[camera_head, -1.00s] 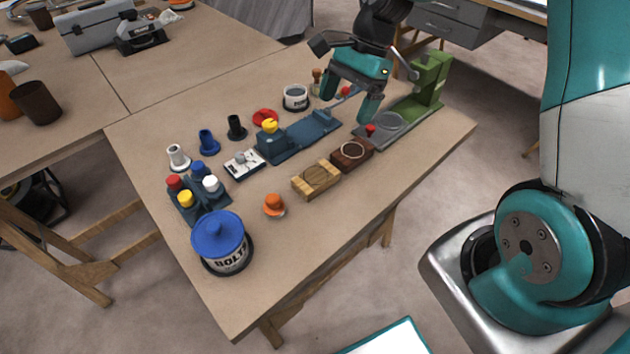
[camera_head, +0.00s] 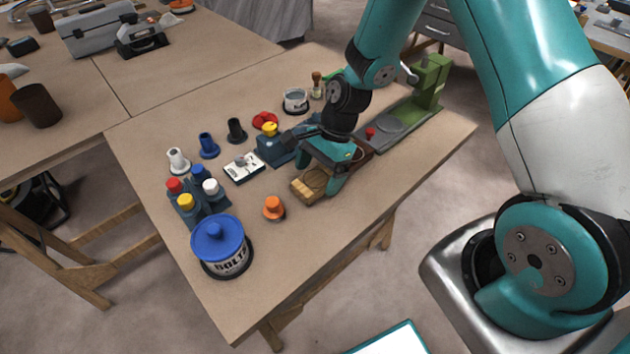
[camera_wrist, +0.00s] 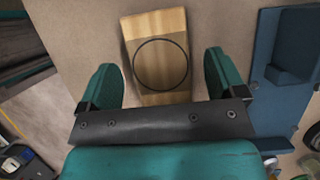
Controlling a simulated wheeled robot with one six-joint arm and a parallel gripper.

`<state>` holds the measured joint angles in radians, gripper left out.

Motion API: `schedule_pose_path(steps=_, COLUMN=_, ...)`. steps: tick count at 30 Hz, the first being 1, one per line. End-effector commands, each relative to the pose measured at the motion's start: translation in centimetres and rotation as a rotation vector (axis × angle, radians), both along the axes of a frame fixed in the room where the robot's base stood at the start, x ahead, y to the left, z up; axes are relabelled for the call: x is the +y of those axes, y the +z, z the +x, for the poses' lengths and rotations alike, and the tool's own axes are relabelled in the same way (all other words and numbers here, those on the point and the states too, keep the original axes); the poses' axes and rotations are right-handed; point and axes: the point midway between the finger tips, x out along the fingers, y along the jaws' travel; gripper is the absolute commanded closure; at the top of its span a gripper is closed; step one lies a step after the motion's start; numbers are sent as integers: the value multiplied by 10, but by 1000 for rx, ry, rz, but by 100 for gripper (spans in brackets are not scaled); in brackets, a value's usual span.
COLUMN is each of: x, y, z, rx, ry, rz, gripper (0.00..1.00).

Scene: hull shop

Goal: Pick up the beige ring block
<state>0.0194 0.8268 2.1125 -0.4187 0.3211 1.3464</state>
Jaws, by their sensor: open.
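The beige ring block (camera_head: 302,189) is a light wooden block with a dark ring on its top, lying on the workbench. In the wrist view the block (camera_wrist: 160,62) lies between and ahead of the two teal fingers. My gripper (camera_head: 321,174) is open and empty above the block, pointing down; it also shows in the wrist view (camera_wrist: 163,82). A finger gap shows on both sides of the block. The gripper hides part of the block in the head view.
A blue fixture (camera_head: 272,148) stands close behind the gripper, and an orange knob (camera_head: 273,207) sits in front of the block. A blue-lidded bolt tin (camera_head: 220,247) is near the bench corner. A green machine (camera_head: 428,85) stands at the right. The bench's front strip is clear.

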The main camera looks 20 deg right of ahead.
Motion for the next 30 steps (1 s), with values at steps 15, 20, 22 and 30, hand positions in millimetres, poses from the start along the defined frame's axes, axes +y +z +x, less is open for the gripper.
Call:
schedule_pose_path(steps=15, x=4, y=-10, z=-1, rx=-1, ry=0, rz=0, gripper=11)
schedule_pose_path(steps=20, x=4, y=-12, z=-1, rx=-1, ry=0, rz=0, gripper=11)
schedule_pose_path(steps=22, x=4, y=-13, z=-1, rx=-1, ry=0, rz=0, gripper=11)
schedule_pose_path(steps=30, x=4, y=-15, z=-1, rx=-2, ry=-1, rz=0, gripper=11)
